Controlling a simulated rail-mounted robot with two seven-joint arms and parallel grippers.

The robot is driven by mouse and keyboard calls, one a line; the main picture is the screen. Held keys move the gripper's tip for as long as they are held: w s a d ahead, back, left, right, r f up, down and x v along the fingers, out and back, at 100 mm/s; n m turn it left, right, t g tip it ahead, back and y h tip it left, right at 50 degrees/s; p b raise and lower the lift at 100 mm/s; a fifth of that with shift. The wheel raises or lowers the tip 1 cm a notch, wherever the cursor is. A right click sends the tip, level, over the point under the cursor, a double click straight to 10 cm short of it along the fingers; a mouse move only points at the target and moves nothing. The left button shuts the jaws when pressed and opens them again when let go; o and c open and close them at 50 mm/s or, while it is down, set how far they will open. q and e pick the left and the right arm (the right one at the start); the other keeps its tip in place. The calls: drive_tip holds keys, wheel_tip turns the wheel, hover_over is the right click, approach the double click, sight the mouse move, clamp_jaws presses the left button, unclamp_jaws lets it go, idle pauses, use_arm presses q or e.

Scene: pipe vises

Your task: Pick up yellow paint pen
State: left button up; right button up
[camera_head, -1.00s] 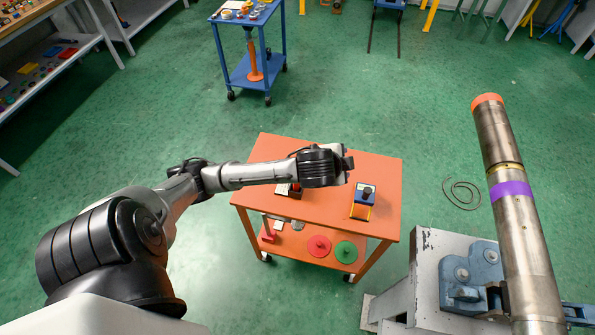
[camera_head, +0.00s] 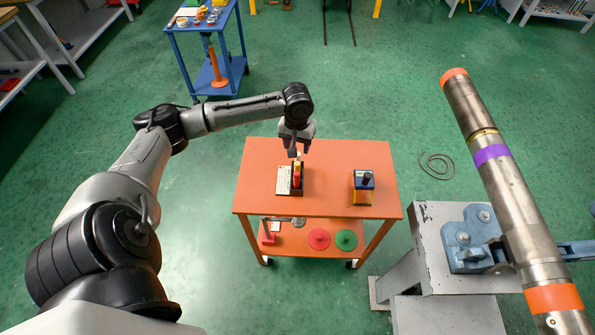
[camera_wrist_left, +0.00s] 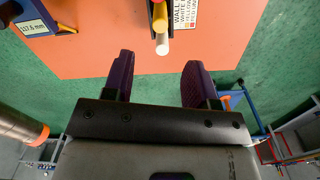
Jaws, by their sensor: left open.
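A yellow paint pen (camera_head: 298,168) stands in a row with a red pen (camera_head: 296,180) and a white one, in a dark holder on the orange cart. In the left wrist view the yellow pen (camera_wrist_left: 159,19) is at the top middle, with the white pen (camera_wrist_left: 162,44) nearer my fingers. My left gripper (camera_head: 298,150) is over the cart's far edge, just behind the pens, pointing down. In the wrist view its two dark fingers (camera_wrist_left: 158,76) are apart with nothing between them. The pens lie beyond the fingertips. My right gripper is not in view.
A printed label card (camera_head: 283,180) lies beside the pens. A blue and yellow device (camera_head: 363,181) with a black knob sits to the right. The large steel pipe (camera_head: 505,185) in a blue vise (camera_head: 470,240) stands right of the cart. The cart top between is clear.

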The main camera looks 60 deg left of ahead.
sight(297, 169)
use_arm(q)
wheel_tip(297, 169, down, 7)
drive_tip(key=shift+s+r+b, duration=0.1)
drive_tip(key=shift+b, duration=0.5)
drive_tip(key=shift+f, duration=0.65)
wheel_tip(297, 169, down, 5)
drive_tip(key=shift+r+b, duration=0.1)
drive_tip(key=shift+b, duration=0.65)
drive_tip(key=shift+f, duration=0.25)
clamp_jaws()
